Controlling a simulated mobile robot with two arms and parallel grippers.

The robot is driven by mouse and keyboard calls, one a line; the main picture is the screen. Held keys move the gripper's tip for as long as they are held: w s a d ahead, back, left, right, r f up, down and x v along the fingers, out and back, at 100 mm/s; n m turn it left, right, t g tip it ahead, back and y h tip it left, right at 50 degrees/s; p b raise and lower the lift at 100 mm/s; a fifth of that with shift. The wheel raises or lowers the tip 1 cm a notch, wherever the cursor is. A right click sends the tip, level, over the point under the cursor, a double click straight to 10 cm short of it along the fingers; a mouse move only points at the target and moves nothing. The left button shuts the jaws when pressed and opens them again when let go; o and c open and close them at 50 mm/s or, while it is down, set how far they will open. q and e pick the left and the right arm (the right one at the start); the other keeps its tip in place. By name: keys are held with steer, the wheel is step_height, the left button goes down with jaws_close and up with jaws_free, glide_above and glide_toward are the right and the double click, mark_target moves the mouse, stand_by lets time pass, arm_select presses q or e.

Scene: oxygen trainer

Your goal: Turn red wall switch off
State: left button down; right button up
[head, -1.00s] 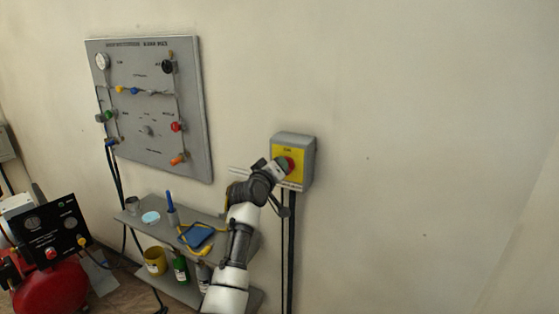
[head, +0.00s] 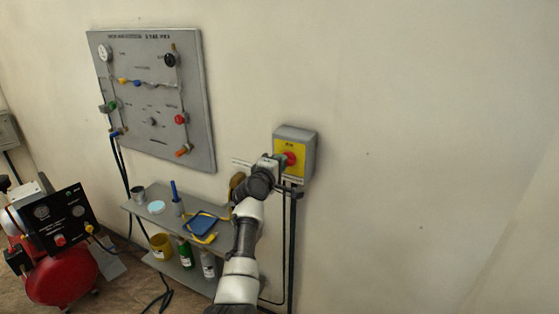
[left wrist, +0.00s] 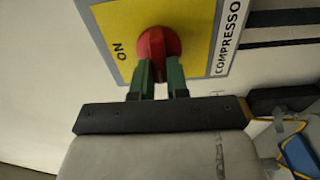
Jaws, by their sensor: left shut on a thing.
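The red wall switch (head: 290,158) is a round red knob on a yellow plate (head: 283,148) of a grey box (head: 309,150) on the wall. In the left wrist view the red knob (left wrist: 158,48) is large, with "ON" and "COMPRESSO" lettering on the plate around it. My left gripper (head: 282,160) is at the knob. Its two green fingers (left wrist: 158,72) are shut on the knob's lower part in the left wrist view. My right gripper is not seen.
A grey shelf (head: 222,238) with a blue tray, cups and bottles stands below and left of the switch. A grey panel (head: 190,110) with gauges and knobs hangs at left. A red compressor (head: 62,284) stands at lower left. The wall to the right is clear.

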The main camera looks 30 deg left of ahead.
arm_select(q)
steer(key=shift+n, duration=0.3)
steer(key=c, duration=1.1)
jaws_free()
steer(key=s, duration=0.3)
steer(key=s+d+b, duration=0.1)
steer(key=s, duration=0.6)
steer(key=shift+s+d+b, duration=0.3)
steer(key=shift+s+b, duration=0.05)
steer(key=shift+b, duration=0.05)
